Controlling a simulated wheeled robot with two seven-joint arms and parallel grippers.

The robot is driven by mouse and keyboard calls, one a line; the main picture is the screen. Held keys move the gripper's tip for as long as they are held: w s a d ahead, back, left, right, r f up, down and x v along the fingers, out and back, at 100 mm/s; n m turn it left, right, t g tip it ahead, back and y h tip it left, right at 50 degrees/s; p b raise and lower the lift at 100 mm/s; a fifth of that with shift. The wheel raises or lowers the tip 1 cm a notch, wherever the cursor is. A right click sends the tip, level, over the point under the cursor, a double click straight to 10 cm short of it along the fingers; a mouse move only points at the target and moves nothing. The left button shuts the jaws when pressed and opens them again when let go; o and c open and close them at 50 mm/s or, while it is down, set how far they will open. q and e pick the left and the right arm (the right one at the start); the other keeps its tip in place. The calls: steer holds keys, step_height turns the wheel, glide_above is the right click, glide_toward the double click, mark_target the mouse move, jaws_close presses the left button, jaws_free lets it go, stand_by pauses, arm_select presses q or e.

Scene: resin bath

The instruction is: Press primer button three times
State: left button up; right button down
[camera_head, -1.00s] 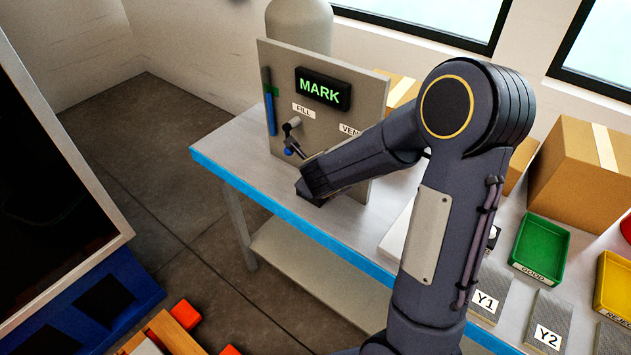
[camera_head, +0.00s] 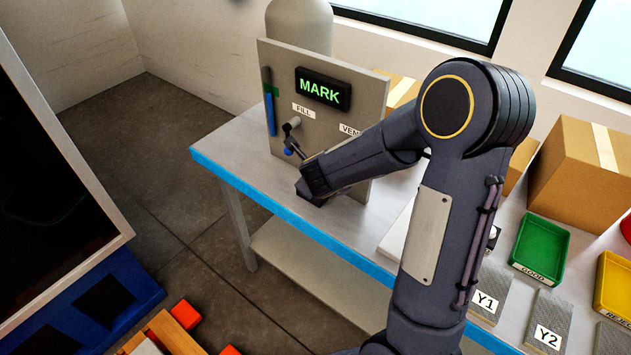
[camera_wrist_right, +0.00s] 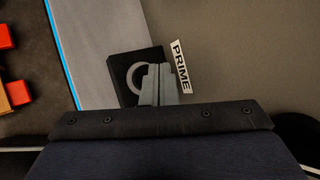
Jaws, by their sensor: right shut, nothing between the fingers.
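In the right wrist view, a black primer block (camera_wrist_right: 117,66) with a pale grey ring (camera_wrist_right: 133,82) on its face sits beside the white PRIME label (camera_wrist_right: 180,67). My right gripper (camera_wrist_right: 160,70) is shut and empty, its fingertips over the right part of the ring. The fingers hide that part, and I cannot tell whether they touch the button or whether it is pressed. My left gripper is not in view.
The panel carries a lit MARK display (camera_head: 323,88), a FILL label (camera_head: 303,110) with a lever below, and a partly covered VENT label (camera_head: 349,130). Green (camera_head: 541,250) and yellow bins and cardboard boxes (camera_head: 575,175) stand right on the blue-edged table (camera_head: 222,150).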

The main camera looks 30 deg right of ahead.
steer(key=shift+f+b, duration=0.45)
steer(key=shift+f+b, duration=0.55)
steer(key=shift+f, duration=0.05)
stand_by(0.8)
stand_by(0.3)
steer(key=shift+r+p, duration=0.95)
steer(key=shift+r, duration=0.1)
step_height(320, 180, up, 5)
steer(key=p, duration=0.4)
steer(key=shift+p, duration=0.4)
